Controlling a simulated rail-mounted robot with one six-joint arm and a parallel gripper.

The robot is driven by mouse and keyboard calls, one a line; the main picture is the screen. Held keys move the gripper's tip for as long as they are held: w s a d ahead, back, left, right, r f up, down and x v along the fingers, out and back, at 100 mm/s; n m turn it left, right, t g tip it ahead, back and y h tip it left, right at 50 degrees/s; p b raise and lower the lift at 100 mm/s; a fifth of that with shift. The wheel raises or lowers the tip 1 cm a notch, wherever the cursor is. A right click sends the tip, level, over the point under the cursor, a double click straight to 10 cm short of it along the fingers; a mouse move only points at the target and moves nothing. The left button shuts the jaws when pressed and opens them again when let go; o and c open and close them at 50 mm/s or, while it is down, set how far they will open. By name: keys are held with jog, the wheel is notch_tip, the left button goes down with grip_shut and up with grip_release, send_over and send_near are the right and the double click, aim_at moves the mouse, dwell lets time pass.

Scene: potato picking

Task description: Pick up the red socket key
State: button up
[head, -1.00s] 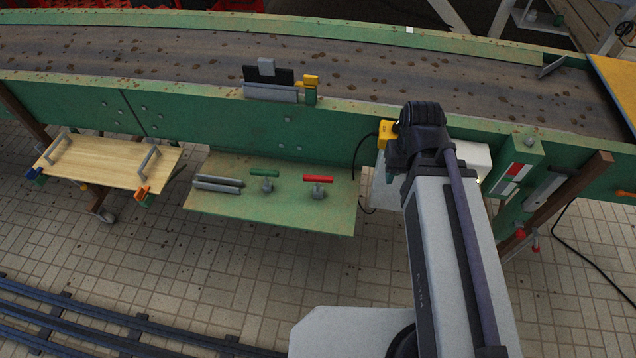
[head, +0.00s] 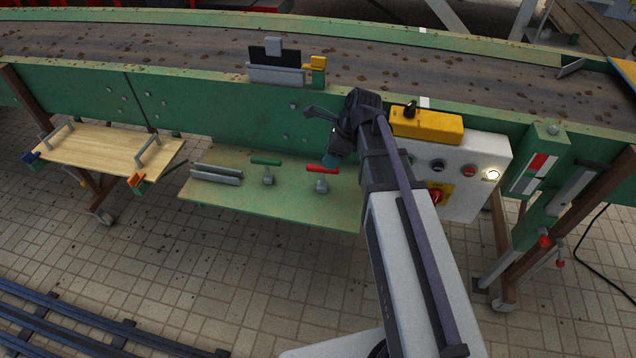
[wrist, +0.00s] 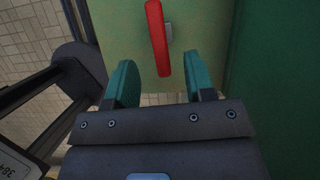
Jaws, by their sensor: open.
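In the head view my wrist is just above and right of the key.
A green-handled key (head: 267,162) and two grey bars (head: 216,174) lie left on the shelf. The green conveyor side wall (head: 220,110) rises behind it. A control box (head: 470,170) with a yellow top stands right. A wooden board (head: 105,152) with handles is at left.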

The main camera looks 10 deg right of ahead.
aim_at(320, 171)
jog(key=b+x, duration=0.1)
jog(key=x, duration=0.2)
jog(key=shift+s+d, duration=0.1)
jog(key=shift+d, duration=0.05)
jog(key=b+x, duration=0.4)
jog(key=x, duration=0.1)
jog(key=shift+d+b, duration=0.1)
jog(key=shift+b, duration=0.2)
jog(key=shift+f, duration=0.2)
jog(key=shift+a+r, duration=0.2)
jog(key=shift+r, duration=0.05)
grip_shut()
